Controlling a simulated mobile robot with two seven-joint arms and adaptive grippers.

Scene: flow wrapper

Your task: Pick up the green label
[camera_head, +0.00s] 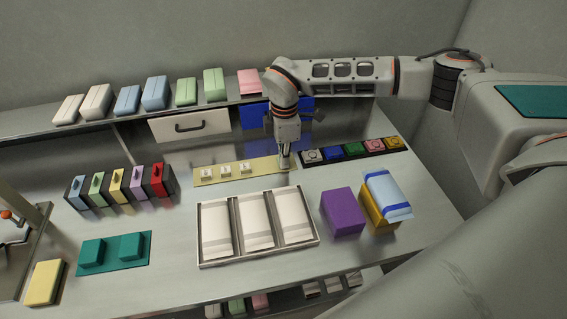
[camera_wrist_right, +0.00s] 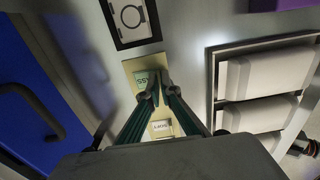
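The green label (camera_wrist_right: 145,82) lies at the end of a pale yellow strip (camera_wrist_right: 133,65) and shows dark marks in the right wrist view. My right gripper (camera_wrist_right: 159,78) points down at it, its two dark fingers converging to a narrow gap at the label's edge. The fingers partly cover the label, and whether they pinch it is unclear. In the head view my right gripper (camera_head: 284,164) is at the right end of the strip (camera_head: 215,179) and hides the green label. Several white labels (camera_head: 225,170) sit further left on the strip.
A row of coloured buttons (camera_head: 354,148) lies close right of the gripper. A metal tray (camera_head: 234,224) with white packs is in front. A purple box (camera_head: 342,211) and a yellow box with a blue-white pack (camera_head: 387,195) stand right. A shelf with coloured packs runs behind.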

